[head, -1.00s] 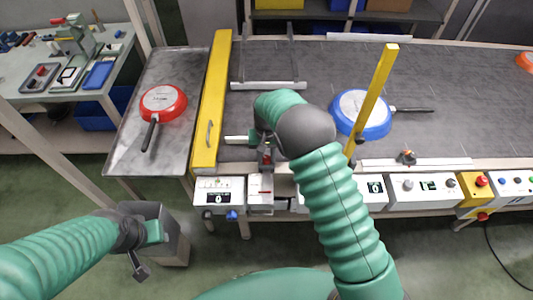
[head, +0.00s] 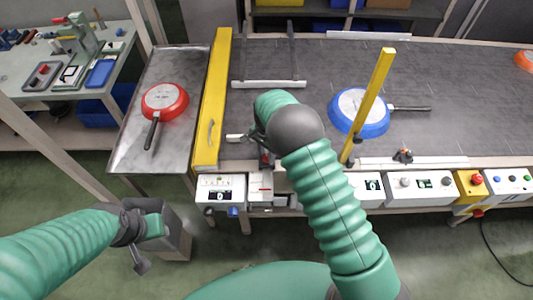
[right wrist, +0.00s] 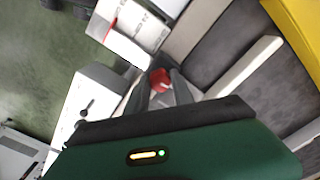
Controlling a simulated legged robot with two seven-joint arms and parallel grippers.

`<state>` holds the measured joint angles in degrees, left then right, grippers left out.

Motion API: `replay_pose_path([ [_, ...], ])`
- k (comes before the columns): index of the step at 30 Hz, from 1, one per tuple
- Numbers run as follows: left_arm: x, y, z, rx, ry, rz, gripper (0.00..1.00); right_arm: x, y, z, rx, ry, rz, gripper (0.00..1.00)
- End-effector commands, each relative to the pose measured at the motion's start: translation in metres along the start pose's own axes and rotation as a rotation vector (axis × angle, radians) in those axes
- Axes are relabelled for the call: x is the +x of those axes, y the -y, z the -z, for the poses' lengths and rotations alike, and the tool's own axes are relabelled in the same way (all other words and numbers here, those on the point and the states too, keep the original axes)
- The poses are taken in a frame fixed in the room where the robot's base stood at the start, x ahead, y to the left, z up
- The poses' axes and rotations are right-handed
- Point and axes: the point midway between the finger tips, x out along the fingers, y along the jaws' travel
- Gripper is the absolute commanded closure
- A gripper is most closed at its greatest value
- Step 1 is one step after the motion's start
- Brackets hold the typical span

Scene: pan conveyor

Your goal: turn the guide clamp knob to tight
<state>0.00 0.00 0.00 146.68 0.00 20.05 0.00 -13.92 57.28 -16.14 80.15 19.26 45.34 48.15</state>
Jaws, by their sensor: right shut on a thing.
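The guide clamp knob (right wrist: 160,77) is red and shows between my right gripper's dark fingers in the right wrist view. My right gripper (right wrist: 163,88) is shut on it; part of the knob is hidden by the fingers. In the head view the right gripper (head: 265,152) is at the conveyor's front edge, largely covered by my own wrist. A pale guide rail (right wrist: 240,66) runs beside the knob. My left gripper (head: 143,231) hangs low at the left, away from the conveyor; its finger opening is unclear.
A blue pan (head: 345,119) lies on the dark belt (head: 470,90) behind an upright yellow post (head: 370,100). A red pan (head: 163,99) lies on the metal side table (head: 185,65). A yellow guard (head: 212,105) stands left of my right gripper. Control boxes (head: 420,191) line the front.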

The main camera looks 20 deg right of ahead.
Motion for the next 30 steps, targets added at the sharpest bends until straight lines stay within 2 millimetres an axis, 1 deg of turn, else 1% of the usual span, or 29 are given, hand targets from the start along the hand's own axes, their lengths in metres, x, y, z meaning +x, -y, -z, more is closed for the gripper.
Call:
replay_pose_path([
  [1,-0.0011,0.0,0.0003,0.0,0.0,0.0,0.64,-0.0039,0.0038,0.0034,0.012,-0.01,0.012,1.0],
  [17,-0.0015,0.0,0.0004,0.0,0.0,0.0,0.64,-0.004,0.004,0.0039,0.04,-0.011,0.013,1.0],
  [18,-0.0015,0.0,0.0004,0.0,0.0,0.0,0.64,-0.004,0.004,0.0039,0.04,-0.011,0.013,0.7],
  [22,-0.0015,0.0,0.0003,0.0,0.0,0.0,0.64,-0.0034,0.0034,0.0032,0.04,-0.009,0.011,0.53],
  [23,-0.0015,0.0,0.0003,0.0,0.0,0.0,0.64,-0.003,0.0031,0.0029,0.04,-0.008,0.01,0.5],
  [30,-0.0013,0.0,0.0003,0.0,0.0,0.0,0.64,-0.0015,0.0013,0.0013,0.039,-0.004,0.005,0.5],
])
